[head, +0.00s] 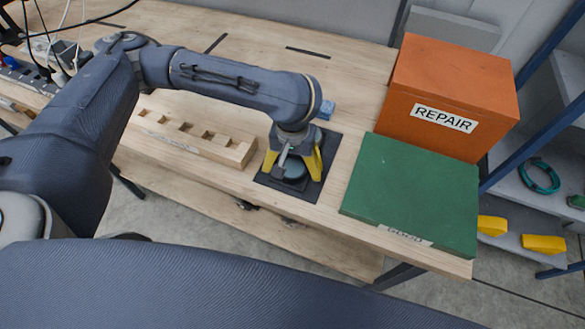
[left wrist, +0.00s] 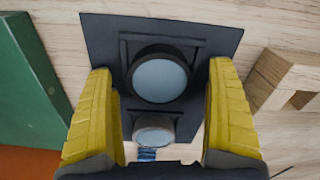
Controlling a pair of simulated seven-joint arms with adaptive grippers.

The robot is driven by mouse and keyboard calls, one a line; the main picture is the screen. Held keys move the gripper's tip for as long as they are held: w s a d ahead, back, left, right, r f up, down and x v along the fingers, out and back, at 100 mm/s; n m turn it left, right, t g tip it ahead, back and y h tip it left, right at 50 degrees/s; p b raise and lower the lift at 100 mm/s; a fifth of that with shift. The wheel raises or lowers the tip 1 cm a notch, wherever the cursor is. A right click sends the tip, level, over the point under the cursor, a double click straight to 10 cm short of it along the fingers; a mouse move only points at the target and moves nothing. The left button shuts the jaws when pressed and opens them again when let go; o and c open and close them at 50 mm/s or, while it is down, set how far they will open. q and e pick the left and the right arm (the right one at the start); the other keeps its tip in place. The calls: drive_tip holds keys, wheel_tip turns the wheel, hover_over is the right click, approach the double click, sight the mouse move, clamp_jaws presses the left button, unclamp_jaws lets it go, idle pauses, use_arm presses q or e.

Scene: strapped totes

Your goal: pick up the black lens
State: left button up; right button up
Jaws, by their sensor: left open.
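The black lens (left wrist: 160,79), a round pale glass disc in a thick black rim, sits on a dark square mat (left wrist: 215,38). In the head view the lens (head: 293,171) shows partly under my left gripper (head: 294,168), and the mat (head: 310,190) lies near the table's front edge. My left gripper is open and points down over the lens. In the left wrist view its yellow fingers (left wrist: 161,75) stand apart, one on each side of the lens. I cannot tell whether they touch it. My right gripper is not in view.
A smaller grey round piece (left wrist: 153,130) is beside the lens. A green box (head: 415,190) stands close right of the mat, an orange REPAIR box (head: 450,85) behind it. A wooden block with slots (head: 195,140) lies left. A blue item (head: 327,110) is behind my gripper.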

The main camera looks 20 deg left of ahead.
use_arm(q)
drive_tip(key=c, duration=1.4)
drive_tip(key=shift+c, duration=0.7)
drive_tip(key=shift+r, duration=0.15)
